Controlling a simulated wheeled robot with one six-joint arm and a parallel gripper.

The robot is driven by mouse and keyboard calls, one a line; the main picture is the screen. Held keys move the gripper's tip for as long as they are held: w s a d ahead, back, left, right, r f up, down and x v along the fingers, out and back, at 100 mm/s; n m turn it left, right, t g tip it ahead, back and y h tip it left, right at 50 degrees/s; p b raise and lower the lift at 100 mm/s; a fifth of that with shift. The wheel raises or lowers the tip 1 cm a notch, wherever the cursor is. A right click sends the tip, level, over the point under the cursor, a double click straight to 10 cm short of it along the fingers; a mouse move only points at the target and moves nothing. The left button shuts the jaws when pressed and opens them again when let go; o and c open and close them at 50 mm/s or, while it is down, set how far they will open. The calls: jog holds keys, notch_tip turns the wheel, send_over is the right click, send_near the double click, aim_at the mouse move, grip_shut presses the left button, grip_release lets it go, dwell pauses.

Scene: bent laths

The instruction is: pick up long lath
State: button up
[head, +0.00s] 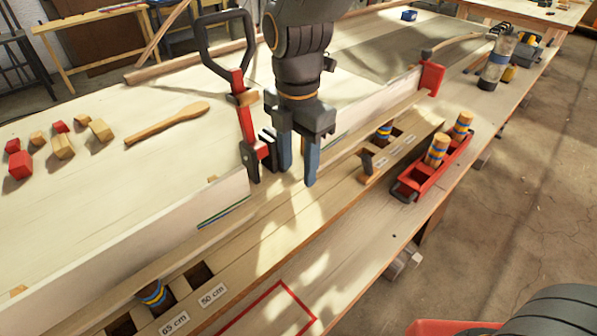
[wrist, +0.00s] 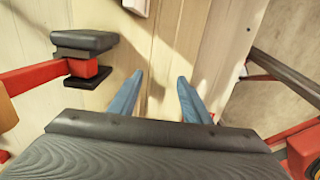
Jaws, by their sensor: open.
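My gripper (head: 298,172) is open and points down over the workbench, its two blue fingers apart. The fingers also show in the wrist view (wrist: 160,88), with pale wood beyond them and nothing clearly held. A long pale board (head: 150,235) stands on edge along the bench and passes behind my gripper. A narrow wooden strip (head: 225,232) runs along its front foot. I cannot tell which of these is the long lath. My gripper hides the middle of both, and I cannot tell whether the fingers touch anything.
A red and black clamp (head: 246,125) stands close left of my gripper; its black pad (wrist: 85,45) shows in the wrist view. Another red clamp (head: 431,77) is farther right. A red tray (head: 432,170) holds striped pegs. A striped peg (head: 153,292) stands near labelled sockets.

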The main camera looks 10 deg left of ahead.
grip_shut()
dwell(0.3)
